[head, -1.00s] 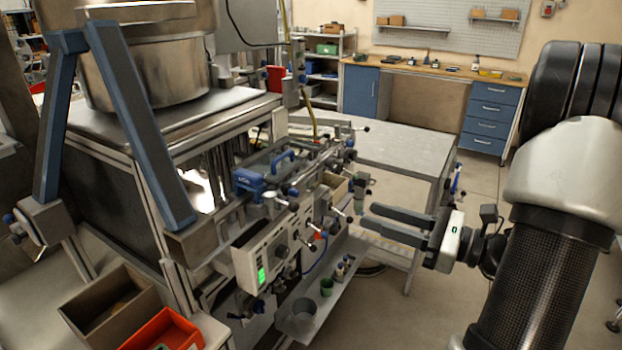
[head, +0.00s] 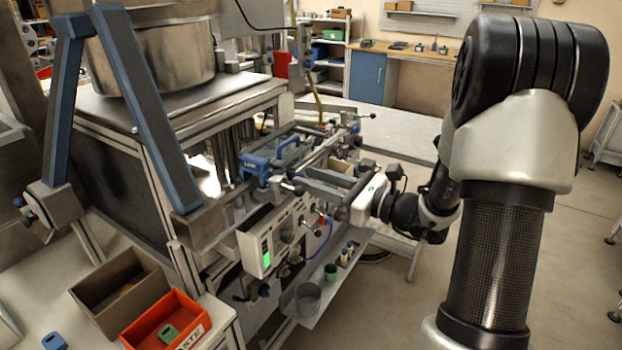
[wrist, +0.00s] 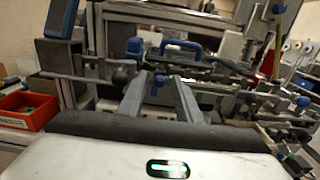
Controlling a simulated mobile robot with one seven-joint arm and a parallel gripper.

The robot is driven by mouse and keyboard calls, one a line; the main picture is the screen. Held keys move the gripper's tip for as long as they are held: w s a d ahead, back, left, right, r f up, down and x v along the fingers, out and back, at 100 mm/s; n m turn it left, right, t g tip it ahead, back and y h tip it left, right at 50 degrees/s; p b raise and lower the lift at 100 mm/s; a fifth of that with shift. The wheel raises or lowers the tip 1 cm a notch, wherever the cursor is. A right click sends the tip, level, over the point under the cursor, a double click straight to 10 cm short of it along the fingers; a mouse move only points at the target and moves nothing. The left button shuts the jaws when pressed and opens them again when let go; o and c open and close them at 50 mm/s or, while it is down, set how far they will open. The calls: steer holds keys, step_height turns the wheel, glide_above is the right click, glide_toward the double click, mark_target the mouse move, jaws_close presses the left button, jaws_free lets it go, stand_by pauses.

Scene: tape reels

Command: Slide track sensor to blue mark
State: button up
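The rail assembly (head: 318,152) runs along the front of the machine, with clamps, knobs and a blue handle (head: 285,141). The handle also shows in the wrist view (wrist: 181,45). A blue block (head: 256,166) with white lettering sits at the rail's near end. I cannot tell which fitting is the track sensor, nor pick out a blue mark among the several blue parts. My gripper (head: 308,182) is at the front of the rail. In the wrist view its two fingers (wrist: 158,84) are apart, with a small blue knob (wrist: 160,79) showing between their tips; contact is unclear.
A control box (head: 272,243) with a lit green display is below the rail. A shelf with a grey cup (head: 301,300) and a green cup (head: 330,273) is lower. A brown bin (head: 140,304) and a red bin (head: 190,309) are at the lower left. Floor at the right is free.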

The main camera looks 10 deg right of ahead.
steer(key=shift+w+a, duration=0.2)
steer(key=shift+a, duration=0.05)
jaws_close()
